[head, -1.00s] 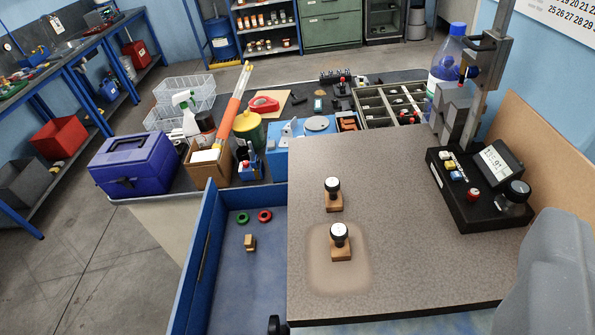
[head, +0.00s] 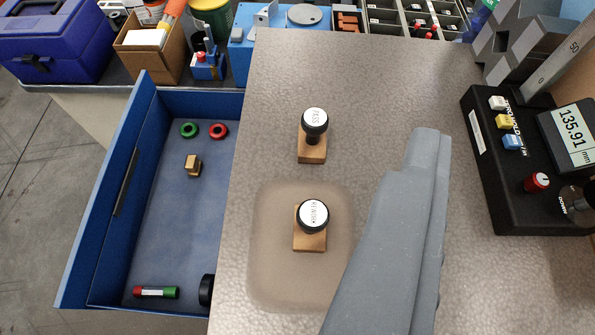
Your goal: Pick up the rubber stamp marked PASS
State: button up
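The rubber stamp marked PASS (head: 314,136) stands upright on the speckled bench top, with a black knob, a white label and a wooden base. A second, similar stamp marked REWORK (head: 312,226) stands nearer me, on a lighter rounded patch (head: 285,288). My gripper (head: 428,135) reaches in from the bottom right as a grey shape, its tip to the right of the PASS stamp and apart from it. Its fingers cannot be told apart here. Nothing shows held at its tip.
An open blue drawer (head: 110,210) at left holds green and red rings, a small wooden block and a red-green cylinder. A black height gauge base (head: 490,165) with a display stands at right. Boxes and a parts tray line the back. The bench top around the PASS stamp is clear.

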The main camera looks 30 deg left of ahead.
aim_at(311, 128)
jog(key=a+f+n+g+y+p, duration=0.2)
jog(key=a+f+n+p, duration=0.2)
jog(key=a+f, duration=0.65)
jog(key=x, duration=0.3)
jog(key=d+x, duration=0.1)
jog(key=x, duration=0.1)
jog(key=f+x, duration=0.1)
jog(key=x, duration=0.2)
jog(key=shift+w+d+f+p, duration=0.15)
jog(key=shift+w+f+p, duration=0.1)
jog(key=shift+p, duration=0.1)
jog(key=shift+x, duration=0.9)
jog(key=shift+w+f+p, duration=0.35)
jog(key=shift+w+f, duration=0.1)
jog(key=shift+w, duration=0.45)
jog(key=shift+w+a+f, duration=0.2)
jog(key=shift+w+a, duration=0.15)
jog(key=shift+w, duration=0.25)
jog(key=shift+c, duration=0.2)
jog(key=c, duration=1)
